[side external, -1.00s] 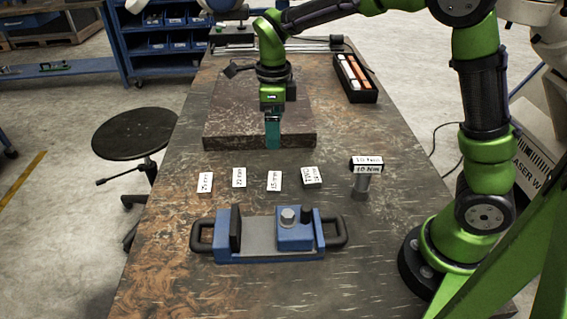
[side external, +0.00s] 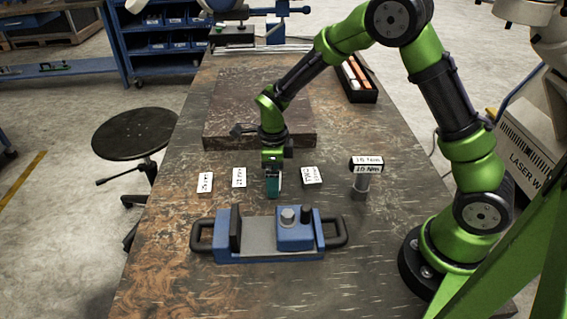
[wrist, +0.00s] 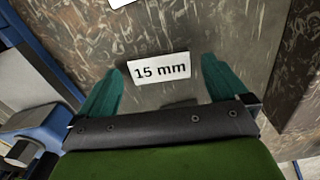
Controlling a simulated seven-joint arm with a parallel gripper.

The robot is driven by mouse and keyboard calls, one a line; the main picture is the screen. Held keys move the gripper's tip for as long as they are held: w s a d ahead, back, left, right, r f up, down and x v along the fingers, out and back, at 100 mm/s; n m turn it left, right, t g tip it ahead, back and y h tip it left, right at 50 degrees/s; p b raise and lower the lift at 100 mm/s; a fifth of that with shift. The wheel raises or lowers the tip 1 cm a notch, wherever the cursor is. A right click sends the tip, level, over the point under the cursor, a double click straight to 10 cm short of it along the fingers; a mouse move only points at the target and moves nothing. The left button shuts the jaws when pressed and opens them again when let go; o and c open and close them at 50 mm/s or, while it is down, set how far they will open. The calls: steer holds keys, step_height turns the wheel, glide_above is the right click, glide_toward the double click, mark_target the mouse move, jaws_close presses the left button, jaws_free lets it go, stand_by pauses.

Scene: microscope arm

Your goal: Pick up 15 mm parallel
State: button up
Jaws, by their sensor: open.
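The 15 mm parallel (wrist: 159,70) shows in the wrist view as a white label reading "15 mm", on the dark worn tabletop. My gripper (wrist: 160,64) is open, with its two teal fingers spread to the left and right of the label. No contact with the part shows, and I cannot tell the height left between fingertips and part. In the side view my gripper (side external: 272,194) points down over the part's place in the row and hides most of it.
In the side view, other labelled blocks (side external: 239,177) (side external: 312,176) stand on both sides of my gripper. A blue vise (side external: 265,250) lies in front. A 10 Nm labelled tool (side external: 361,184) stands at right. A stone plate (side external: 225,112) lies behind.

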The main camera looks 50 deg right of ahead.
steer(key=shift+f, duration=0.4)
steer(key=shift+c, duration=0.3)
steer(key=shift+r, duration=0.1)
steer(key=c, duration=1.2)
steer(key=shift+r, duration=0.1)
